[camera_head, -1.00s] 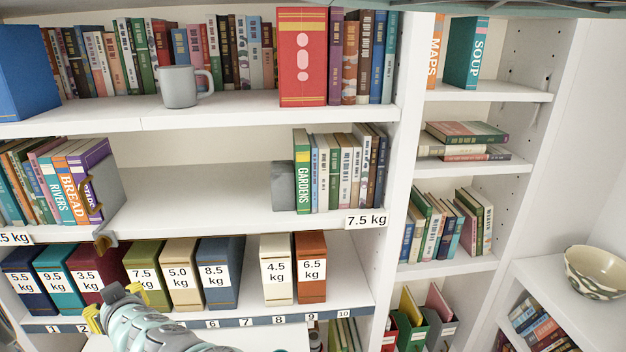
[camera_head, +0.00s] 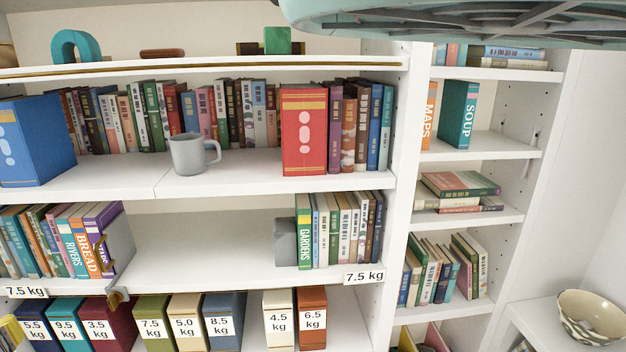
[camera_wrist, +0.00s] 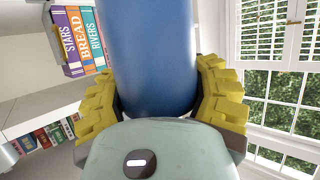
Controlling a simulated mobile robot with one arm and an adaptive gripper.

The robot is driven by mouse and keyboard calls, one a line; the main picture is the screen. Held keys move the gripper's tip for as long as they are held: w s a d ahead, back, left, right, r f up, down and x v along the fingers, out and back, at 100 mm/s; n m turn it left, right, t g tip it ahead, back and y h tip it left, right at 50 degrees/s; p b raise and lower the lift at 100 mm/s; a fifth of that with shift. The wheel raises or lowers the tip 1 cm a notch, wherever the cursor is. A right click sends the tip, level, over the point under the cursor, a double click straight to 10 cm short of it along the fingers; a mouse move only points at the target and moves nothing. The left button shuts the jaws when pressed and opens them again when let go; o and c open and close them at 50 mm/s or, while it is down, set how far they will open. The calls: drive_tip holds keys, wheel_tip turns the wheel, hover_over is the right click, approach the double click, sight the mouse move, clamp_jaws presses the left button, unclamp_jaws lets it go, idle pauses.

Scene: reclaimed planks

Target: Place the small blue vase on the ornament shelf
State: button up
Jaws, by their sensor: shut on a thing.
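A smooth blue cylindrical body, which looks like the small blue vase (camera_wrist: 150,50), fills the upper middle of the wrist view. My gripper (camera_wrist: 158,100) has its yellow fingers on both sides of it and is shut on it. The vase's far end runs out of the picture. In the head view only a bit of yellow at the lower left edge looks like my gripper; the vase does not show there. The top shelf (camera_head: 215,69), with ornaments on it, looks like the ornament shelf. It holds a teal arch (camera_head: 76,46), a brown piece (camera_head: 162,54) and a green block (camera_head: 277,41).
Below are a grey mug (camera_head: 187,154), a red book (camera_head: 303,130), a large blue book (camera_head: 35,140) and book rows. Weight-labelled boxes (camera_head: 218,320) stand lower. A patterned bowl (camera_head: 590,317) is at right. The top shelf has bare gaps between its ornaments.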

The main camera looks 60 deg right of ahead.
wheel_tip(320, 180, up, 32)
drive_tip(key=p, duration=2.9)
drive_tip(key=shift+f+p, duration=0.2)
drive_tip(key=shift+p, duration=0.15)
drive_tip(key=shift+d, duration=0.1)
